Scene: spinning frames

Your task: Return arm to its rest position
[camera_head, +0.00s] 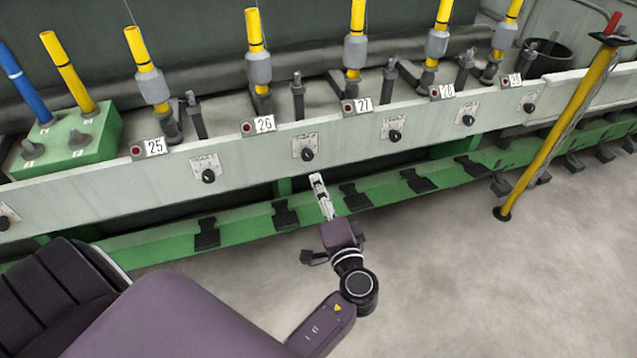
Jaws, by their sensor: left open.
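My left arm comes in from the lower left, with its purple links and dark round wrist joint at lower centre. My left gripper (318,183) reaches up and away over the green rail (376,192), in front of the spinning frame's grey-white panel (340,133). It is open, and no object shows in it. Its tips appear below the black knob (308,154) under label 26 (264,124); I cannot tell whether they touch anything. My right gripper is not in view.
Yellow bobbins (254,30) stand in a row behind the panel. A green box (68,142) with a blue and a yellow bobbin is at left. A slanted yellow pole (560,130) stands at right. The concrete floor (480,280) at lower right is clear.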

